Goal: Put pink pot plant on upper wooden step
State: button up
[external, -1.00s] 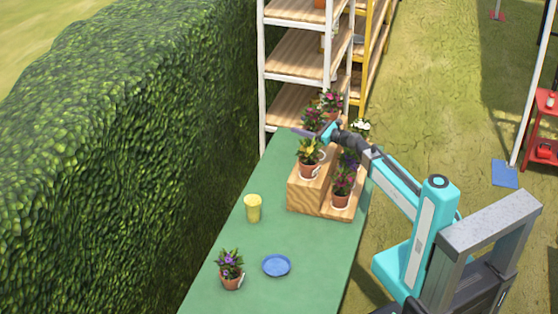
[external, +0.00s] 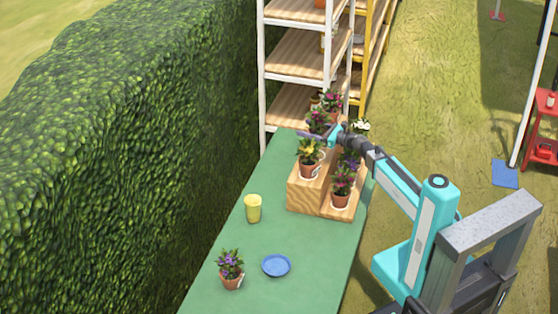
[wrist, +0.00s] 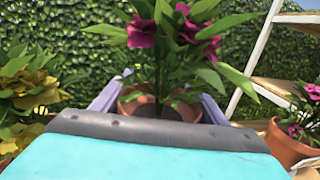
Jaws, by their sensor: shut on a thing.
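The pink pot plant (wrist: 160,55), with magenta flowers and a terracotta pot, stands upright between my gripper's fingers (wrist: 158,103) in the wrist view. My gripper is shut on its pot. In the external view the plant (external: 317,119) is at the far end of the wooden steps, behind the yellow pot plant (external: 309,155). The upper wooden step (external: 304,196) is the left, taller one and carries the yellow plant. My arm hides the held pot's underside, so I cannot tell whether it touches the step.
The lower step (external: 335,212) holds a pink-flowered plant (external: 342,184) and a purple one behind it. Another pink-flowered plant (external: 332,101) is at the back. A yellow cup (external: 253,209), blue saucer (external: 276,266) and purple plant (external: 230,267) stand on the green table, with free room between them.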

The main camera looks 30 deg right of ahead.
jog(key=shift+f, duration=0.85)
jog(key=shift+f, duration=2)
jog(key=shift+f, duration=0.2)
jog(key=o, duration=1.5)
jog(key=shift+o, duration=0.2)
jog(key=shift+r, duration=0.15)
